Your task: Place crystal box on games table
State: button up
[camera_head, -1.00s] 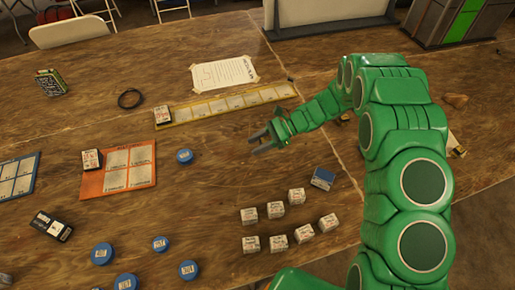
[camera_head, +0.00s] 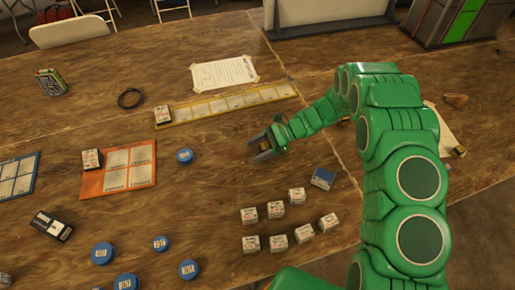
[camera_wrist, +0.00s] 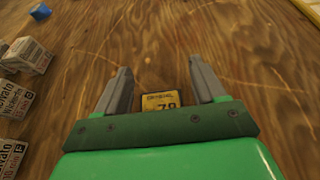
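My gripper (camera_head: 256,151) is low over the wooden table, its fingers pointing left. In the wrist view, my gripper (camera_wrist: 162,80) has its two grey fingers apart. A small dark box with a yellow label (camera_wrist: 160,101), reading "CRYSTAL" and what looks like "79", lies between them. There is a gap on each side of it, and the palm hides its near part. In the head view the box (camera_head: 265,146) shows only as a small dark and yellow patch between the fingers. I cannot tell which surface is the games table.
On the wooden table (camera_head: 210,220), several white cubes (camera_head: 275,210) and a blue box (camera_head: 323,178) lie near my gripper. A yellow strip board (camera_head: 225,104), an orange board (camera_head: 125,170) and blue discs (camera_head: 184,155) lie to the left. Bare wood lies left of my gripper.

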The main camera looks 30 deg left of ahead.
jog(key=shift+r, duration=0.2)
jog(key=v, duration=1)
jog(key=shift+w+d, duration=0.2)
jog(key=shift+w+d+r, duration=0.35)
jog(key=shift+w+d, duration=0.05)
jog(key=shift+d, duration=0.05)
